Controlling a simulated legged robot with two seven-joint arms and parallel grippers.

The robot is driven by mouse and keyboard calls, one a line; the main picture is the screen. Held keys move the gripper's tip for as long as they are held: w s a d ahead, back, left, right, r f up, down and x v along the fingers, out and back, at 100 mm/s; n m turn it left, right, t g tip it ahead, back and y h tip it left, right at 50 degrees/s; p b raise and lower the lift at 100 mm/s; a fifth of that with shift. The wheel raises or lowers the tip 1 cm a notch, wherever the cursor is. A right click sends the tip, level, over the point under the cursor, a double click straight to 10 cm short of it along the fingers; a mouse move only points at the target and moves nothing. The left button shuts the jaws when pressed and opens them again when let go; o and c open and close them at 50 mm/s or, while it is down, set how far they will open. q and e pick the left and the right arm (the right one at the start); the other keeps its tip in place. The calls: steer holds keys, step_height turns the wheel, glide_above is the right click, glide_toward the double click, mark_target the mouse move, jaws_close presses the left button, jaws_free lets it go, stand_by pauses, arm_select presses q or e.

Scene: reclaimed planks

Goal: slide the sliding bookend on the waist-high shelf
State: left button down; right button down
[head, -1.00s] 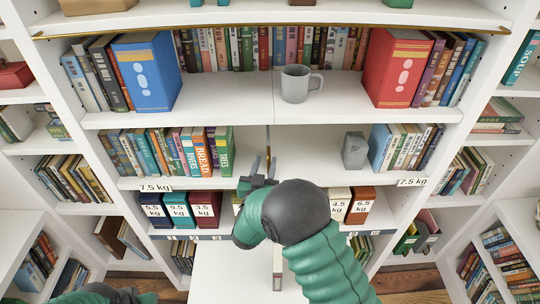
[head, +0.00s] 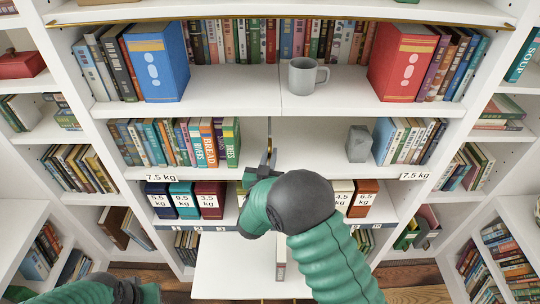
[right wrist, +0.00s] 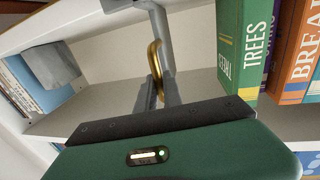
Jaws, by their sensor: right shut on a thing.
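The sliding bookend (head: 269,128) shows edge-on as a thin upright near the middle of the waist-high shelf (head: 310,150). It has a curved brass handle, clear in the right wrist view (right wrist: 154,57), beside a grey upright part. My right gripper (head: 268,163) is at the shelf's front, shut on the brass handle; its two grey fingers (right wrist: 158,92) meet the handle's lower end. The bookend stands a little right of the green TREES book (head: 231,142), with a gap between them. My left gripper (head: 135,292) is low at the left edge, its fingers unclear.
A grey block (head: 358,143) stands on the same shelf to the right, against a row of books (head: 405,142). Shelf between bookend and block is bare. A grey mug (head: 305,76) sits one shelf above. Weight-labelled boxes (head: 210,200) stand below.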

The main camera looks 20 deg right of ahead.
arm_select(q)
steer(key=shift+s+d+r, duration=0.1)
steer(key=shift+d, duration=0.3)
arm_select(e)
steer(key=shift+s+d+f, duration=0.1)
steer(key=shift+d, duration=0.3)
arm_select(q)
steer(key=shift+a, duration=0.2)
arm_select(e)
steer(key=shift+a, duration=0.2)
